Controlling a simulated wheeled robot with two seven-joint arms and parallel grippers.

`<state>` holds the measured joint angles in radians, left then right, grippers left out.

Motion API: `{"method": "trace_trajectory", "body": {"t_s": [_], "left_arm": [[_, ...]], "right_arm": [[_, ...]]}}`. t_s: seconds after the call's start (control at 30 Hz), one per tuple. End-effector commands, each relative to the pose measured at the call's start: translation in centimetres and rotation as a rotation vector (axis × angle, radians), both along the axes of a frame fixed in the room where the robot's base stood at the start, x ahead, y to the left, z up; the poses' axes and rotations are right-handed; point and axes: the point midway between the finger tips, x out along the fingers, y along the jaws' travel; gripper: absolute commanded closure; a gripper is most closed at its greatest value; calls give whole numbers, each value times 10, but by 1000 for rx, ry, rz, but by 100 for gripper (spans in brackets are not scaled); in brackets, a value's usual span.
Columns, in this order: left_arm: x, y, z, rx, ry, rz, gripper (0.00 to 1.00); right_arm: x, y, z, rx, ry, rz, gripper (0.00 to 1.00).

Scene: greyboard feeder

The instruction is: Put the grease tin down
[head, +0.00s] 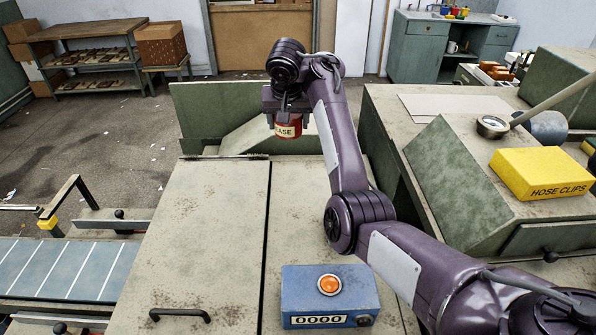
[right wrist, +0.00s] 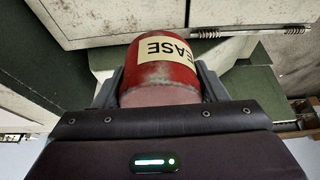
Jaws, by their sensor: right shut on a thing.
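My left gripper is in neither view.
A pale machine lid (head: 205,245) with a black handle lies left of my right arm. A blue counter box (head: 331,295) with an orange button stands in front. A yellow hose clips box (head: 545,174) and a gauge (head: 492,127) are at right. A blue conveyor (head: 70,270) is at left.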

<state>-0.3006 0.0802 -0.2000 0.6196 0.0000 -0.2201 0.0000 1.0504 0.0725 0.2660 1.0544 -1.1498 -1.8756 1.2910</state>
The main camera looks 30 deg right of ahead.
Motion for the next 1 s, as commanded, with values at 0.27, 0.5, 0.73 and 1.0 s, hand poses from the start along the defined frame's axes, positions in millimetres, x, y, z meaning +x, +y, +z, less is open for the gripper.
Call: {"method": "trace_trajectory", "body": {"t_s": [0.27, 0.5, 0.73, 1.0], "left_arm": [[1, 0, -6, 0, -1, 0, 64], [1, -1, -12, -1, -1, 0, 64], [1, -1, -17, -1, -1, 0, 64], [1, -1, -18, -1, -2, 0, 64]], "right_arm": [[-1, -3, -79, -4, 5, 0, 63], [0, -1, -113, -1, 1, -2, 63], [-1, -2, -140, -2, 3, -1, 63], [0, -1, -153, 1, -1, -1, 63]]}}
